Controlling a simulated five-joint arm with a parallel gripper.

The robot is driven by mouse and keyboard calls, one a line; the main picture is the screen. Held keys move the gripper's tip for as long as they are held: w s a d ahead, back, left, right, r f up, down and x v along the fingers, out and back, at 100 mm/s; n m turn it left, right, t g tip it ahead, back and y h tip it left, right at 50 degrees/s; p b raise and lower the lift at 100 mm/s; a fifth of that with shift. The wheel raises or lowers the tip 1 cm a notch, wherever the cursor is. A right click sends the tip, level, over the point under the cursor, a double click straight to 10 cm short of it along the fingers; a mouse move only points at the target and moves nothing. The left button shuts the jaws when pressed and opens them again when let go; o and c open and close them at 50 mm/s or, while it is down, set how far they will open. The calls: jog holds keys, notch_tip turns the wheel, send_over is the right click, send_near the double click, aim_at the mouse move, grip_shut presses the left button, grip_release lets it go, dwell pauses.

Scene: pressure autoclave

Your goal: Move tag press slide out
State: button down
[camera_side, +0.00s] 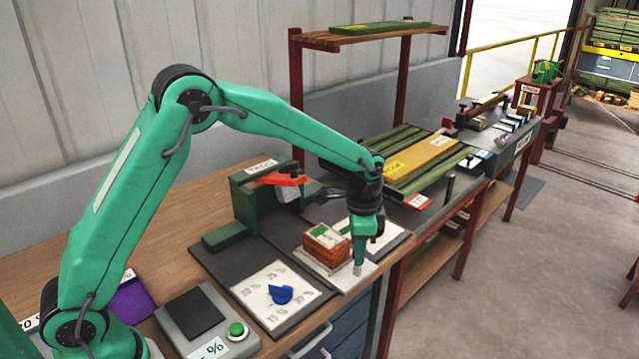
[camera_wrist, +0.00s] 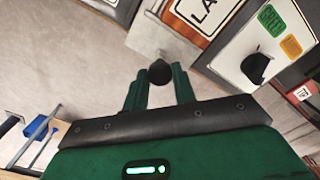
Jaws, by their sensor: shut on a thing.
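The green tag press (camera_side: 262,192) has a "TAGS" sign and an orange lever (camera_side: 277,179); it stands on a dark base at the back of the bench. A pale slide plate (camera_side: 337,278) reaches to the bench's front edge, and a wooden block (camera_side: 322,252) with a green and white top sits on it. My gripper (camera_side: 358,267) points down beside the block, at the plate's front right. In the wrist view my gripper (camera_wrist: 158,80) is shut on a dark round knob (camera_wrist: 160,72).
A dial panel (camera_side: 262,296) with a blue pointer lies front left of the block. A panel with a black knob (camera_wrist: 255,66) is close on the right in the wrist view. A scale (camera_side: 193,314) with a green button stands farther left. Open floor (camera_side: 530,270) lies beyond the bench's front edge.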

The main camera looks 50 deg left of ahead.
jog(key=shift+d, duration=0.5)
jog(key=c, duration=1.1)
grip_release()
jog(key=shift+c, duration=0.2)
jog(key=shift+r, duration=0.2)
jog(key=shift+r, duration=3.75)
